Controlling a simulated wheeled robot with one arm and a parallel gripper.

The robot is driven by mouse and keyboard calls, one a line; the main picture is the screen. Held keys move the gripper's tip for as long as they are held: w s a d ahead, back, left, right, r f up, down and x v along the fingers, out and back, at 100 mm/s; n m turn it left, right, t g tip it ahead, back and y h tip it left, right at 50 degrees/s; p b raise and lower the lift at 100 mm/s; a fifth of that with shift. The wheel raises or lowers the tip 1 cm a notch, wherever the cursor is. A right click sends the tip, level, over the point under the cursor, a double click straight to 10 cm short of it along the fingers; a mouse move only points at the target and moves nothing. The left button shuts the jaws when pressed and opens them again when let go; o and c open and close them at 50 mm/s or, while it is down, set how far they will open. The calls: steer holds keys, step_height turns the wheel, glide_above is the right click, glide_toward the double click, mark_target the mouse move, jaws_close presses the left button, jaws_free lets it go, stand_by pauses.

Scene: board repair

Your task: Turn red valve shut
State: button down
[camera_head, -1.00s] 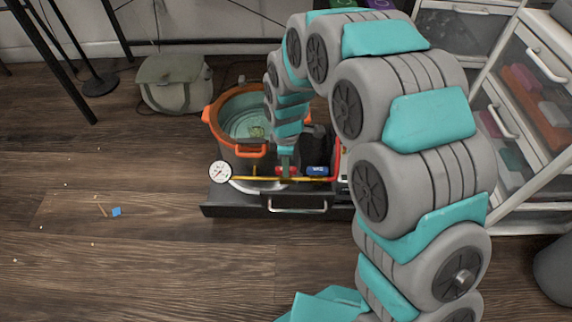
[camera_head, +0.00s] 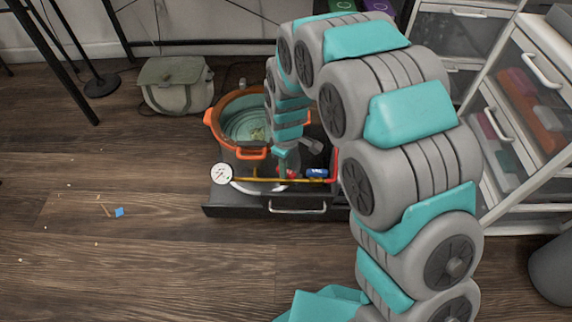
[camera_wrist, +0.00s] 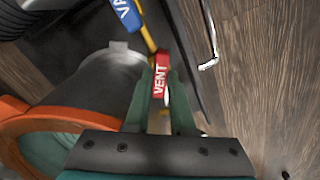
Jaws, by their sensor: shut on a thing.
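The red valve handle, marked VENT (camera_wrist: 161,72), lies between the two green fingers of my gripper (camera_wrist: 162,95) in the wrist view. The fingers are shut on it, one on each side. The handle sits on a yellow pipe. In the head view my gripper (camera_head: 284,172) reaches down to the pipe, and only a little of the red handle (camera_head: 293,173) shows beside it. The blue valve handle (camera_head: 317,173) is just to the right on the same pipe; it also shows at the top of the wrist view (camera_wrist: 125,12).
A pot with orange rim and handles (camera_head: 250,153) stands close behind my gripper. A white round gauge (camera_head: 222,174) is at the pipe's left end. The black tray has a front handle (camera_head: 297,211). A green bag (camera_head: 176,87) lies back left. The floor at left is mostly clear.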

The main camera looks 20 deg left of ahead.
steer(key=m+p, duration=0.1)
steer(key=m, duration=0.5)
steer(key=shift+m+p, duration=0.3)
steer(key=m+p, duration=0.1)
steer(key=m, duration=0.4)
steer(key=shift+m, duration=0.3)
steer(key=c, duration=0.8)
jaws_free()
steer(key=shift+o, duration=0.2)
steer(key=shift+r, duration=0.15)
step_height(320, 180, up, 8)
steer(key=shift+f+p, duration=0.25)
steer(key=shift+p, duration=0.1)
